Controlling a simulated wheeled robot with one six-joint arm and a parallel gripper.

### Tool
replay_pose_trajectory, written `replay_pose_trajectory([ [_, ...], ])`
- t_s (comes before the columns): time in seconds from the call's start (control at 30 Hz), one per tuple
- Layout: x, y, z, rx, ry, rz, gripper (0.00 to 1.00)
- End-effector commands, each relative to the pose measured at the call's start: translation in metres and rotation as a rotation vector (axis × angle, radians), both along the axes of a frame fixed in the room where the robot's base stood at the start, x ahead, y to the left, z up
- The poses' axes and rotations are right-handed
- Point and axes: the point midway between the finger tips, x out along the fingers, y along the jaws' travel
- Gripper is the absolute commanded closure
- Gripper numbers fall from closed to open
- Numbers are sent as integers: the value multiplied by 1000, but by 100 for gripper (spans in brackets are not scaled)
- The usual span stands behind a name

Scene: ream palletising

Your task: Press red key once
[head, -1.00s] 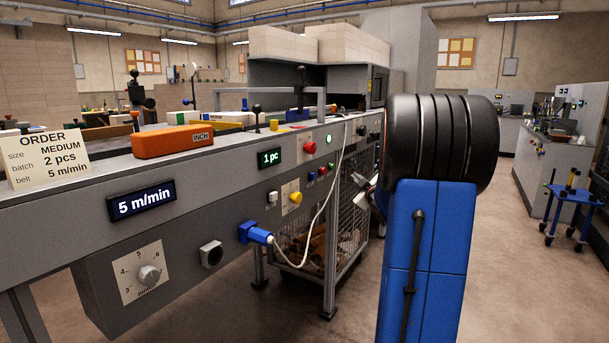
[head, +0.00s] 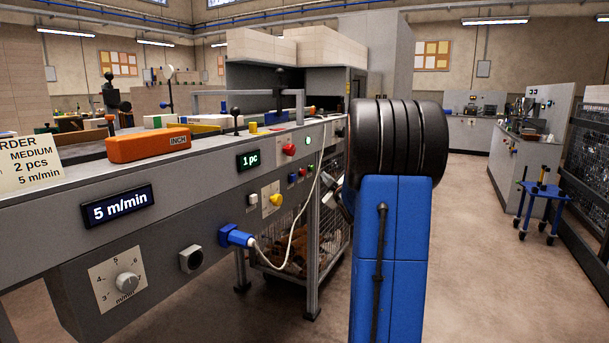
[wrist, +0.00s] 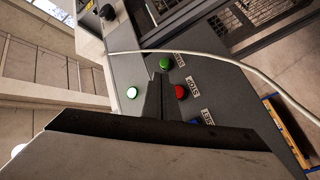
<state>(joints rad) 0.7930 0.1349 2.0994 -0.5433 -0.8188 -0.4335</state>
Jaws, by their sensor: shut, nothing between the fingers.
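The small red key (head: 302,172) sits on the grey machine's front panel, between a blue key (head: 293,177) and a green key (head: 310,167). In the wrist view the red key (wrist: 181,92) shows beside a label that seems to read STOP, with the green key (wrist: 164,64) above it and the blue key (wrist: 196,122) partly hidden below. My gripper (wrist: 157,76) is shut and empty. Its dark fingertips appear just left of the red key in that picture; I cannot tell their distance from the panel. In the head view my arm hides most of the gripper.
A larger red button (head: 289,149), a yellow knob (head: 276,199) and a lit green lamp (head: 308,140) are on the same panel. A white cable (head: 300,225) loops from the blue plug (head: 235,236) up past the keys. A wire-mesh cage (head: 325,230) stands below. Open floor lies right.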

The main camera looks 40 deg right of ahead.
Motion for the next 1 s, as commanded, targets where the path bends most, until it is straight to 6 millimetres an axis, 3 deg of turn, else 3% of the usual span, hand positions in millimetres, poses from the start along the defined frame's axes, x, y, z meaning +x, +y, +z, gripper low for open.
replay_pose_trajectory([
  [0.43,42,18,-1,0,1,1,100],
  [1.0,48,20,0,0,2,0,100],
])
